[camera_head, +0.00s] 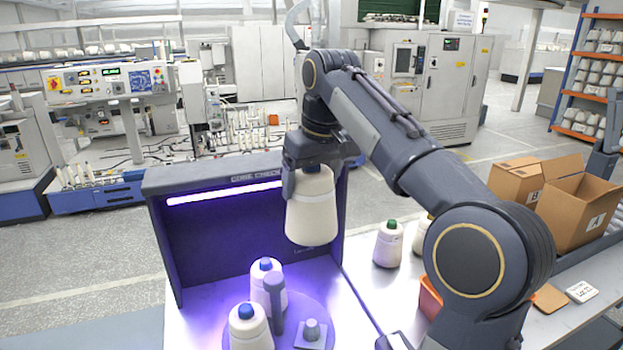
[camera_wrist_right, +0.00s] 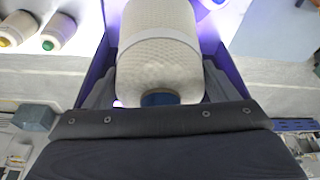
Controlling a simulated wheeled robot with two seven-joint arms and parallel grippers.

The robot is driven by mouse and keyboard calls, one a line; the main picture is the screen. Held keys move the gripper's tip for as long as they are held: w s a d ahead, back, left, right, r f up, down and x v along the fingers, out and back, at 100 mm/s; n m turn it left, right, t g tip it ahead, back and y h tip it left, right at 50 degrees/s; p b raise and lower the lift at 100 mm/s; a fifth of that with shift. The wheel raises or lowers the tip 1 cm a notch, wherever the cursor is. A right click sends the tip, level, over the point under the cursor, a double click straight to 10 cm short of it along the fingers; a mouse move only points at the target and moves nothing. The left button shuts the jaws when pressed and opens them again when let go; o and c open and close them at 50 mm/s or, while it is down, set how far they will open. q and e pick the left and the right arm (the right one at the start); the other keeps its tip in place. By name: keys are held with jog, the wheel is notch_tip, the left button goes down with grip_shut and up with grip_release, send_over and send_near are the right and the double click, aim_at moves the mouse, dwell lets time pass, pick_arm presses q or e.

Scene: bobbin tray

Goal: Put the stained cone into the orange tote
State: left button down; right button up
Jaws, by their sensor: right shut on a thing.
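My right gripper (camera_head: 306,172) is shut on a cream yarn cone (camera_head: 312,215), held in the air in front of the dark check booth. The held cone fills the middle of the right wrist view (camera_wrist_right: 160,60), with a blue tip near the gripper and a pale band around it. No clear stain shows on its visible side. Two cones with blue tips, a nearer one (camera_head: 248,330) and a farther one (camera_head: 262,288), stand under the violet light. The orange tote (camera_head: 430,298) is mostly hidden behind my right arm. My left gripper is not in view.
The check booth (camera_head: 160,185) has upright walls around the lit area. A green-tipped cone (camera_head: 388,246) and a partly hidden cone (camera_head: 421,236) stand to its right. Open cardboard boxes (camera_head: 578,212) are at the right. A grey post (camera_head: 276,302) stands by the blue-tipped cones.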

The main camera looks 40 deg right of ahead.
notch_tip(320, 180, up, 4)
jog(key=p, duration=0.3)
jog(key=shift+f, duration=0.15)
jog(key=shift+r+p, duration=0.35)
jog(key=shift+r, duration=0.75)
